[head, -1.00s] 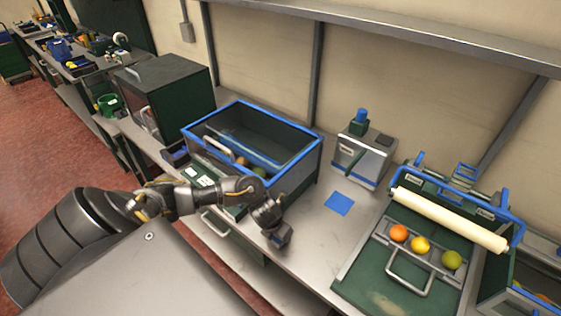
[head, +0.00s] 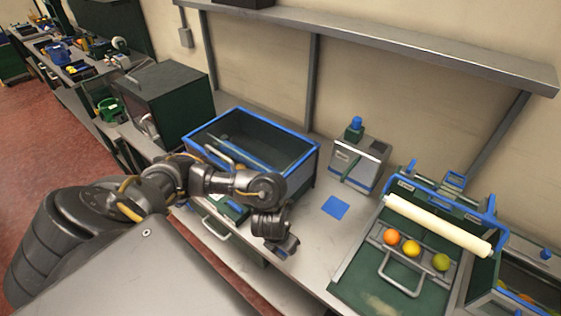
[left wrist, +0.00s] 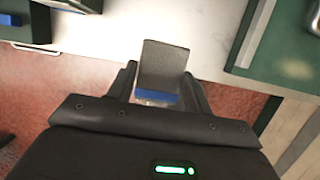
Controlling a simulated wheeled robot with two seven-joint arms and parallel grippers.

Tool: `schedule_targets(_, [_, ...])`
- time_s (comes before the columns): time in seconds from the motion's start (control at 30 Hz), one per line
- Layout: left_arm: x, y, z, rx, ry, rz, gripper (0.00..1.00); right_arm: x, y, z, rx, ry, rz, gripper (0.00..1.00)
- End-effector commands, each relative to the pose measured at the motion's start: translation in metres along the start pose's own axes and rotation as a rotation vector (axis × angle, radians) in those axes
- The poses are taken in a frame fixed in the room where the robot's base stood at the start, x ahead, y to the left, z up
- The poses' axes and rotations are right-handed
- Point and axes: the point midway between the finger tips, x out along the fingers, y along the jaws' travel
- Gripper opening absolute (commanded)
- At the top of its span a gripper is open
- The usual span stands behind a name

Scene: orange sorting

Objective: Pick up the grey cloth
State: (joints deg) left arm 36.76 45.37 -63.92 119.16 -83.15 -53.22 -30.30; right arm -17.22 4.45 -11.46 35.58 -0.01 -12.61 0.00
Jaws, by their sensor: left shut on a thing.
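The grey cloth (left wrist: 164,62) is a small, flat grey piece with a blue band at its lower edge. It stands up between the two fingers of my left gripper (left wrist: 161,84), which is shut on it. In the head view my left gripper (head: 286,246) points down over the front edge of the metal counter, right of and in front of the blue-rimmed bin. The cloth is small and dark there, so its detail is hard to make out. My right gripper is in neither view.
The blue-rimmed bin (head: 306,160) stands behind my left arm. A blue square (head: 335,207) lies on the bare counter (head: 312,236). A grey dispenser (head: 358,163) stands behind it. At right, a green tray (head: 351,279) has a roller and a rack with an orange, a yellow and a green fruit.

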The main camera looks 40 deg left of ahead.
Motion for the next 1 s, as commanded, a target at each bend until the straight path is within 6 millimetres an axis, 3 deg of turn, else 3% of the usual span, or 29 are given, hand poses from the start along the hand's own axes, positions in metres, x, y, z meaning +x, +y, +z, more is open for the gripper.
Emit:
schedule_targets(0.5, [-0.029,-0.042,-0.022,0.003,-0.002,-0.005,0.28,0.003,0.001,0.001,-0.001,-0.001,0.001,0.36])
schedule_targets(1.0, [-0.035,-0.046,-0.028,-0.004,0.000,0.003,0.28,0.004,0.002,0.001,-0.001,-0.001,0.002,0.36])
